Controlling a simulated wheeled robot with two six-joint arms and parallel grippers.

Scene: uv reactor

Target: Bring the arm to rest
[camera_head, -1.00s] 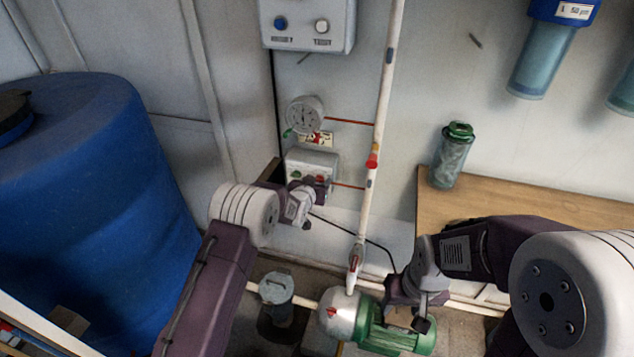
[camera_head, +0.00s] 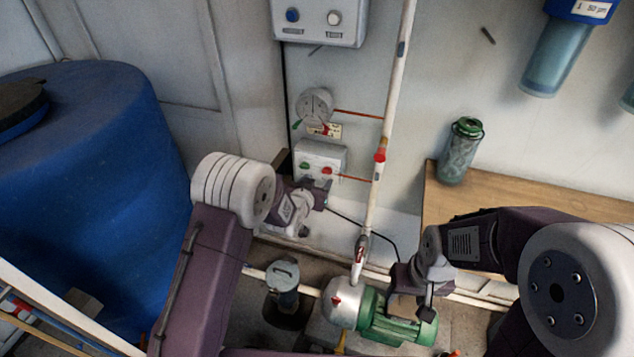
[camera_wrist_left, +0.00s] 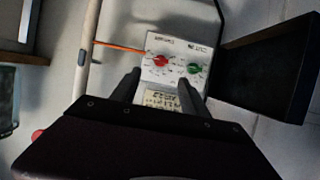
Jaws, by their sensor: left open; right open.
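My left arm comes in from the left in the head view. Its gripper (camera_head: 303,228) hangs in front of the wall, just below the small switch box (camera_head: 320,160) with a green and a red knob. In the left wrist view my left gripper (camera_wrist_left: 160,84) has its two fingers apart with nothing held between them. Behind them are the switch box (camera_wrist_left: 177,55) and a small label plate. My right gripper (camera_head: 424,303) is over the green pump motor (camera_head: 392,328) in the head view. It is open, and no held thing shows; whether it touches the motor cannot be told.
A big blue tank (camera_head: 85,200) fills the left. A white vertical pipe (camera_head: 387,130) runs down to the pump. A wooden bench (camera_head: 520,195) with a green-lidded jar (camera_head: 461,152) is at the right. A pressure gauge (camera_head: 314,106) is above the switch box.

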